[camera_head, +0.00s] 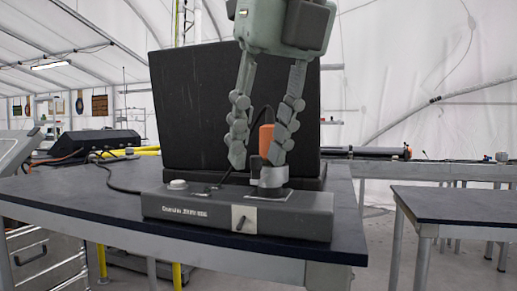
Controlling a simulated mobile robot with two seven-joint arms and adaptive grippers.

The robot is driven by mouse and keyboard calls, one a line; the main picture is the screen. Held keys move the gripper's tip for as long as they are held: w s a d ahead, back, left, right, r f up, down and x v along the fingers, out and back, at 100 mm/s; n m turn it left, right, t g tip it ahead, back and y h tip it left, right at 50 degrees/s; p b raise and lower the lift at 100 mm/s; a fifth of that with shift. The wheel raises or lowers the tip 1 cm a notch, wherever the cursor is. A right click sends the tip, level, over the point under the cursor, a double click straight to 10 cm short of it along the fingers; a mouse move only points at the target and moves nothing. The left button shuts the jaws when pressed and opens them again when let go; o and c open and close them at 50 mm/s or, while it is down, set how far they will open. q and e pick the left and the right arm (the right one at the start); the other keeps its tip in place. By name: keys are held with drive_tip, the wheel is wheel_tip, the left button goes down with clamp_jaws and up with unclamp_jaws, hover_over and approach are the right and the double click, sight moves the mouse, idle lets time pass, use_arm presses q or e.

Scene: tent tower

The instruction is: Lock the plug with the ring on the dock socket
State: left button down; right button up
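The dock (180,207) is a long grey box on a dark table, with white lettering on its front. The dock socket (270,184) is a grey round piece on a light plate on the dock's top, right of its middle. The orange plug (266,140) stands upright above the socket. Whether a separate ring is turned there I cannot tell. My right gripper (256,162) points down from above, its fingers apart. The right finger overlaps the plug in the picture; a gap shows between the left finger and the plug. Contact cannot be told. My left gripper is out of view.
A large black panel (200,110) stands behind the dock. A white knob (177,184) and a dark cable (118,188) lie on the dock's left side and the table. Another table (460,204) stands at right.

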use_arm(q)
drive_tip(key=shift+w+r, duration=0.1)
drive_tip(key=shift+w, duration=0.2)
use_arm(e)
drive_tip(key=shift+w+a+f, duration=0.1)
drive_tip(key=shift+w+f, duration=0.05)
drive_tip(key=shift+f, duration=0.4)
clamp_jaws()
